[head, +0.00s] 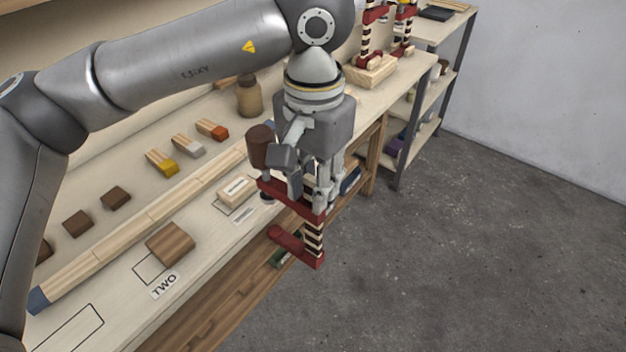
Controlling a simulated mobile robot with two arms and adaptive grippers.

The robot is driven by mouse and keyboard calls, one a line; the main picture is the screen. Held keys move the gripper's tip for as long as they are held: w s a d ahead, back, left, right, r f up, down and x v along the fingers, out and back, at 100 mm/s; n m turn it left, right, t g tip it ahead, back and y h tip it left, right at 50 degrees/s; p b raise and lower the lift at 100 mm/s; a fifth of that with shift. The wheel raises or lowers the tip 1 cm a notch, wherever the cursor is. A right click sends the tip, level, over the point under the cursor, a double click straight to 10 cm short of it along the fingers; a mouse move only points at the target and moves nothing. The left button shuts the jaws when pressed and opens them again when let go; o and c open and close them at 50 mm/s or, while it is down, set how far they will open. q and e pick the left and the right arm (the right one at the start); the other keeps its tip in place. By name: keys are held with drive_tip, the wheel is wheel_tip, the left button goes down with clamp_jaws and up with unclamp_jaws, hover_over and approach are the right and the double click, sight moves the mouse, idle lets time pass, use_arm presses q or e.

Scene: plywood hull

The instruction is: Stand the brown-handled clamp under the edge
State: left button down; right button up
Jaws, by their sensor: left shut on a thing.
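My left gripper (312,185) is in the head view, pointing down at the front edge of the bench (110,300). It is shut on the brown-handled clamp (313,240), which has red jaws, a striped black and cream bar and a dark brown handle at upper left. The clamp is upright. Its upper jaw looks about level with the bench top, and its lower jaw hangs lower, in front of the bench edge. I cannot tell whether either jaw touches the bench. My right gripper is not in view.
A brown wood block (171,244) and a pale block (236,190) lie near the front edge. A long wooden strip (150,215) runs along the bench. A jar (249,96) and several small blocks stand behind. More clamps (372,35) stand at the far end. Open floor (480,240) lies right.

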sight(264, 156)
use_arm(q)
drive_tip(key=shift+w+a, duration=0.1)
drive_tip(key=shift+w+a+b, duration=0.2)
drive_tip(key=shift+w+a, duration=0.4)
drive_tip(key=shift+a, duration=0.25)
drive_tip(key=shift+w+a+b, duration=0.15)
drive_tip(key=shift+w+a, duration=0.45)
drive_tip(key=shift+a, duration=0.25)
drive_tip(key=shift+w+a, duration=0.75)
drive_tip(key=shift+a, duration=0.25)
drive_tip(key=shift+w+a, duration=0.7)
drive_tip(key=shift+a, duration=0.25)
drive_tip(key=c, duration=1.1)
unclamp_jaws()
